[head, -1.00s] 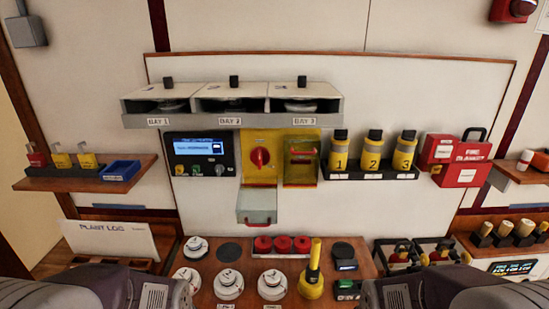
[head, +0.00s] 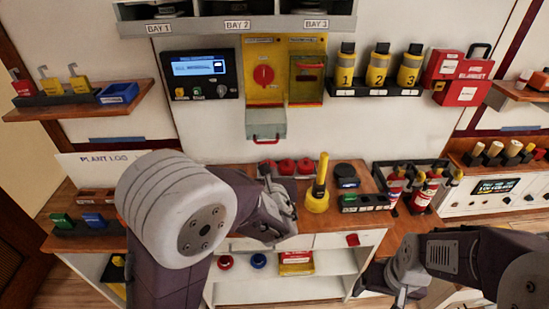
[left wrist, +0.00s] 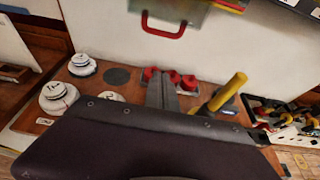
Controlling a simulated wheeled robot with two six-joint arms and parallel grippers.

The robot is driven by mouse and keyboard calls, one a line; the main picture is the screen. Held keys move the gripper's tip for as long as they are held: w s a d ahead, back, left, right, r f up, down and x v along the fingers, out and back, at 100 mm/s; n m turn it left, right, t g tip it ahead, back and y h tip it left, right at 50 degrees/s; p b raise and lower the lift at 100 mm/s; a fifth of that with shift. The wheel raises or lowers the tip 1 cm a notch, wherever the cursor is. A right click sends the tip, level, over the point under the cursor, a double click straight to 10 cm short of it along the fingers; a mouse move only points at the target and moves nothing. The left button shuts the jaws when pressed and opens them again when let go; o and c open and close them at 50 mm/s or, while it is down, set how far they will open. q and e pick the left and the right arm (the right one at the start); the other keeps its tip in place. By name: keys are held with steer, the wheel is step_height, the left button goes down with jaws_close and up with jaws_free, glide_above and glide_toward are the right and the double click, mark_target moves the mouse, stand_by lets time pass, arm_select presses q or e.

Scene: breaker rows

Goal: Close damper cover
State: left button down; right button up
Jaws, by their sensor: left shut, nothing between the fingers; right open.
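The damper cover (head: 266,123) is a greyish see-through flap with a red handle, hanging open below the yellow panel (head: 264,90) with its red knob (head: 263,75). In the left wrist view its lower part (left wrist: 175,14) and red handle (left wrist: 163,31) show at the top. My left gripper (head: 268,178) is shut and empty, below the cover and apart from it, over the counter; its fingers show in the left wrist view (left wrist: 162,92). My right gripper (head: 402,294) is open and low at the front right, far from the cover.
A second yellow box (head: 307,78) adjoins the panel on the right. The bay shelf (head: 236,25) is above. Yellow canisters (head: 376,70) stand on a rack at right. A yellow torch (head: 318,190) and red pieces (head: 286,167) stand on the counter near my left gripper.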

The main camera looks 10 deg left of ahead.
arm_select(q)
steer(key=w+a+p, duration=0.3)
steer(key=w+p, duration=0.1)
steer(key=w, duration=0.5)
steer(key=shift+r, duration=0.3)
steer(key=shift+w, duration=0.15)
